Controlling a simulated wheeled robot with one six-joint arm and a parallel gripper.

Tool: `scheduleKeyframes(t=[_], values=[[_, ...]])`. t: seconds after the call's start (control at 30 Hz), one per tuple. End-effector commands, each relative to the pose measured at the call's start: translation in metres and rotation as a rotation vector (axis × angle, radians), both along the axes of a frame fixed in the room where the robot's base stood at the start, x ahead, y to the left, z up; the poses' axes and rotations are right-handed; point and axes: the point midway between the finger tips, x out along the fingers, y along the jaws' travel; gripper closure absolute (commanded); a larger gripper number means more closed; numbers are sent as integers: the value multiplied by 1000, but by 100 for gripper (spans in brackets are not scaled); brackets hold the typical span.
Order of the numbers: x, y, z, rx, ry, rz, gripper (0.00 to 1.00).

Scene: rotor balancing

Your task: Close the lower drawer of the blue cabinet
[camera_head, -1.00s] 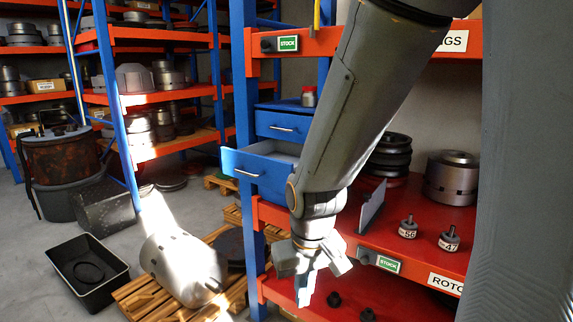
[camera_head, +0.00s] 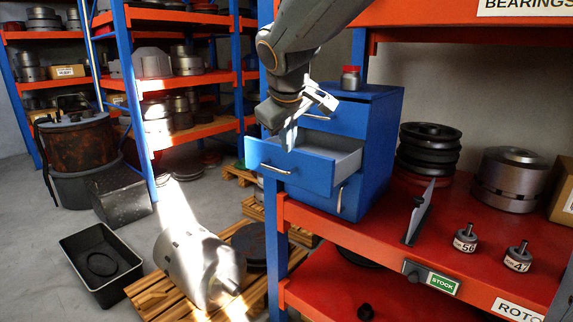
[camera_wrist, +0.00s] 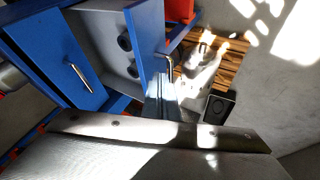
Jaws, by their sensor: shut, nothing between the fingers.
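The blue cabinet (camera_head: 384,130) stands on the red shelf. Its upper drawer (camera_head: 336,118) is shut. The drawer below it (camera_head: 310,172) is pulled out, with a metal handle on its front and a grey inside. In the wrist view this open drawer (camera_wrist: 146,35) shows dark round parts inside. My gripper (camera_head: 290,143) is shut and empty, pointing down at the open drawer's front edge. In the wrist view my gripper (camera_wrist: 162,92) is close to the front panel and handle; whether it touches them I cannot tell.
A red-lidded jar (camera_head: 350,78) stands on the cabinet. A grey upright plate (camera_head: 420,212) and two small labelled parts (camera_head: 466,238) are on the shelf to the right. A blue post (camera_head: 276,230) rises below the drawer. Open air lies left of the drawer front.

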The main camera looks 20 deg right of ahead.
Motion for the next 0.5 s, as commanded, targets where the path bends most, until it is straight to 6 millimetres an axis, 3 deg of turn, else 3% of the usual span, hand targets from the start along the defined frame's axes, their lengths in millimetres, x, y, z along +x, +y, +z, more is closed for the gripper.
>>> scheduleKeyframes(t=[0.5], values=[[44, -10, -59, -4, 2, 7, 100]])
